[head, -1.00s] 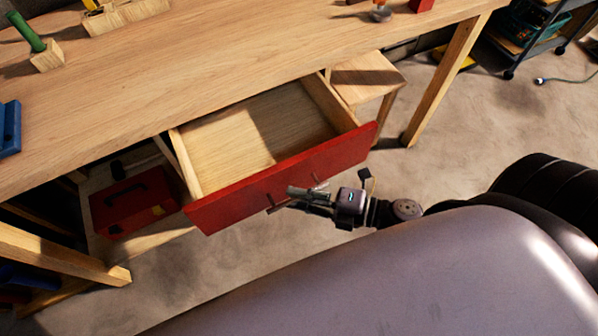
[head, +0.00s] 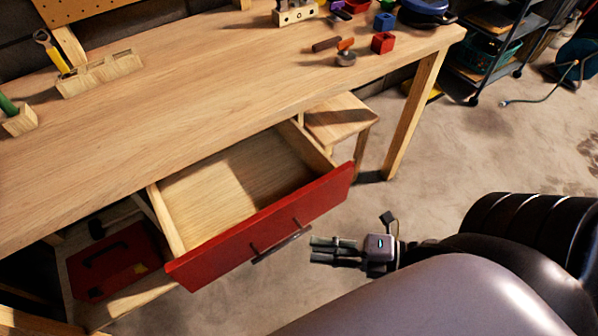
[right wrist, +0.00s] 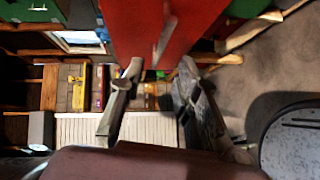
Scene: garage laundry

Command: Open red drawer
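The red drawer (head: 222,262) under the wooden workbench is pulled out, and its empty wooden inside shows in the head view. Its bar handle (head: 282,244) is on the red front. My right gripper (head: 318,250) is just to the right of the handle, apart from it, with nothing between its fingers. In the right wrist view the two fingers of the right gripper (right wrist: 155,82) are spread apart, with the red drawer front (right wrist: 150,25) and its handle (right wrist: 163,42) ahead of them. My left gripper is not in view.
The workbench top (head: 200,100) holds wooden blocks, a red cube (head: 382,42) and other small items. A red toolbox (head: 112,262) sits on the lower shelf at left. A wooden stool (head: 340,120) stands behind the drawer.

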